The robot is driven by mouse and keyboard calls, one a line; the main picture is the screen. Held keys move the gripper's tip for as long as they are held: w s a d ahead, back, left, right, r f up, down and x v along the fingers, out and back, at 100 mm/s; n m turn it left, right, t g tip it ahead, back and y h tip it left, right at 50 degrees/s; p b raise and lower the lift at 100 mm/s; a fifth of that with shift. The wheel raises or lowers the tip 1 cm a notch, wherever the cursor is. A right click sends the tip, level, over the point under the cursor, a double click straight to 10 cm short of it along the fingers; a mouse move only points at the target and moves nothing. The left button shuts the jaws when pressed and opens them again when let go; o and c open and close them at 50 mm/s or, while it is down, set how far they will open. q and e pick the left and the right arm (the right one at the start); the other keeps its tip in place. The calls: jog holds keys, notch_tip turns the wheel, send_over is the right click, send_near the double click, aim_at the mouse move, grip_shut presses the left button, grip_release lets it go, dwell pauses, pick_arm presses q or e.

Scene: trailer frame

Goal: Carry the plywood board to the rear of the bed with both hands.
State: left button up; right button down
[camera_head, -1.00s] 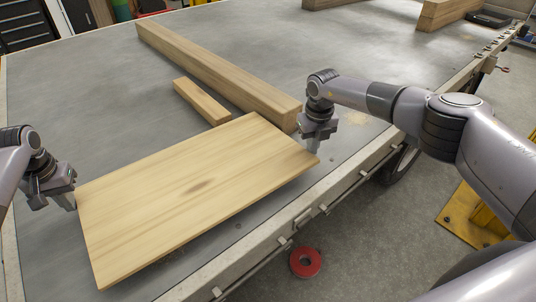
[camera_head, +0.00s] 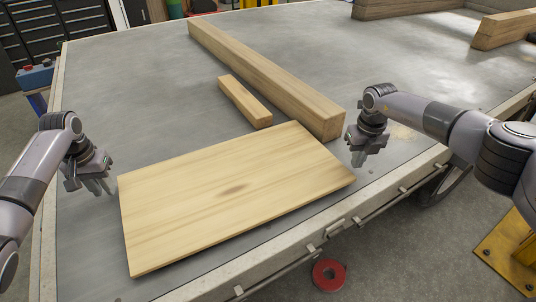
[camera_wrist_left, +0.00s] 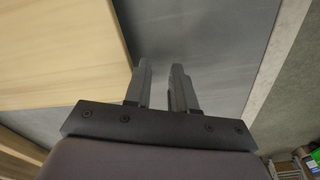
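The plywood board (camera_head: 235,195) lies flat and low over the bed near its front edge, light brown with a dark knot. It also fills the upper left of the left wrist view (camera_wrist_left: 60,50). My left gripper (camera_head: 107,190) is just left of the board's left edge, apart from it. In the left wrist view its two fingers (camera_wrist_left: 157,78) stand apart with nothing between them. My right gripper (camera_head: 358,162) is beside the board's right corner, with a small gap to it. Its fingers look spread and empty, though small here.
On the grey bed (camera_head: 140,100), a long timber beam (camera_head: 265,75) and a short wood block (camera_head: 244,101) lie behind the board. More beams (camera_head: 505,28) lie at the far right. A red ring (camera_head: 329,274) is on the floor in front. The bed's left part is clear.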

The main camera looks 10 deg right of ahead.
pick_arm(q)
jog(key=shift+a, duration=0.1)
pick_arm(e)
jog(key=shift+d+f, duration=0.1)
jog(key=shift+d, duration=0.05)
jog(key=c, duration=1.4)
grip_release()
jog(key=shift+d, duration=0.1)
pick_arm(q)
notch_tip(320, 180, up, 12)
jog(key=s, duration=0.1)
pick_arm(e)
notch_tip(320, 180, up, 12)
jog(key=s, duration=0.1)
